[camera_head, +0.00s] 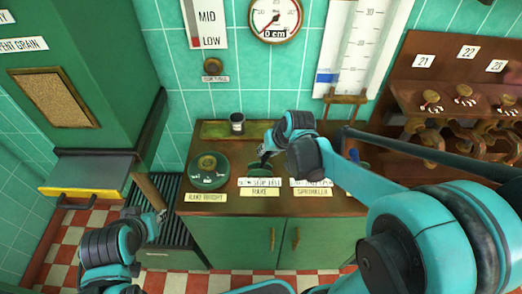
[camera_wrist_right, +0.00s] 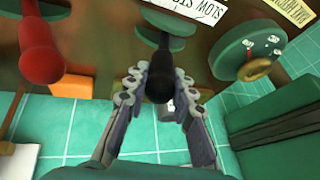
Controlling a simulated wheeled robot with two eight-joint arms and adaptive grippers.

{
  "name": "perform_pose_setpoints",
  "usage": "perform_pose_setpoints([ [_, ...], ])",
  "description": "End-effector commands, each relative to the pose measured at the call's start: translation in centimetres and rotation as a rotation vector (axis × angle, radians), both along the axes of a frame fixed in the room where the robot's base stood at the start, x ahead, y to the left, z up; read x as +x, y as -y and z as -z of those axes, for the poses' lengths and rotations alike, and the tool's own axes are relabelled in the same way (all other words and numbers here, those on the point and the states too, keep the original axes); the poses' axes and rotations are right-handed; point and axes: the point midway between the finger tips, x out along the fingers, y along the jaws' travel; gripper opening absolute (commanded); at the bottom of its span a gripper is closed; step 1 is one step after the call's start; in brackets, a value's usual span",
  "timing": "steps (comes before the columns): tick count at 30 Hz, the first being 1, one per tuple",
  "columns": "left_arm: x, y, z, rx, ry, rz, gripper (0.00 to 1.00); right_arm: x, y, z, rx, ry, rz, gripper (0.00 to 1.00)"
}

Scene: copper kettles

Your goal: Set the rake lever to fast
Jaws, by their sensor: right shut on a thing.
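The rake lever stands on a round green base (camera_head: 262,169) on the wooden counter, behind a white position label (camera_head: 259,182) and a "RAKE" plate (camera_head: 259,192). My right gripper (camera_head: 266,153) is at this lever. In the right wrist view, the right gripper (camera_wrist_right: 158,98) is shut on the lever's black handle (camera_wrist_right: 158,80), with a finger on each side. The lever's green base (camera_wrist_right: 150,36) shows behind it. I cannot read which position the lever points to. My left gripper (camera_head: 158,219) hangs low at the left, away from the counter; its jaw state is unclear.
A green round dial (camera_head: 208,170) stands left of the rake lever. A red lever (camera_wrist_right: 38,55) stands beside it in the wrist view. My right arm partly covers the sprinkler area near its label (camera_head: 312,183). A dark cup (camera_head: 237,122) stands behind. Numbered valves (camera_head: 465,95) are at right.

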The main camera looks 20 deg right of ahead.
Motion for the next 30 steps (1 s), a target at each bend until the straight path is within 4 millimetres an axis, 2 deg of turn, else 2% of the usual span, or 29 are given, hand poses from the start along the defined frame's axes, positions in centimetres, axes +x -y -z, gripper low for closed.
perform_pose_setpoints([
  [1, 0.0, 0.0, 0.4, 0.0, 0.0, 0.0, 0.33, -0.3, 0.9, 0.4, 0.043, 0.01, 0.009, 0.0],
  [7, 0.0, 0.0, 1.6, 0.0, 0.0, 0.0, 0.33, -0.7, 2.3, 1.2, 0.191, 0.052, 0.005, 0.0],
  [20, 0.0, 0.0, 1.8, 0.0, 0.0, 0.0, 0.33, -0.9, 2.6, 1.1, 0.241, 0.069, -0.002, 0.0],
  [21, 0.0, 0.0, 1.8, 0.0, 0.0, 0.0, 0.33, -0.9, 2.6, 1.1, 0.241, 0.069, -0.002, 0.29],
  [23, 0.0, 0.0, 1.8, 0.0, 0.0, 0.0, 0.33, -0.9, 2.6, 1.1, 0.241, 0.069, -0.002, 0.45],
  [30, 0.0, 0.0, 1.8, 0.0, 0.0, 0.0, 0.33, -0.8, 2.6, 1.0, 0.241, 0.07, -0.002, 0.45],
])
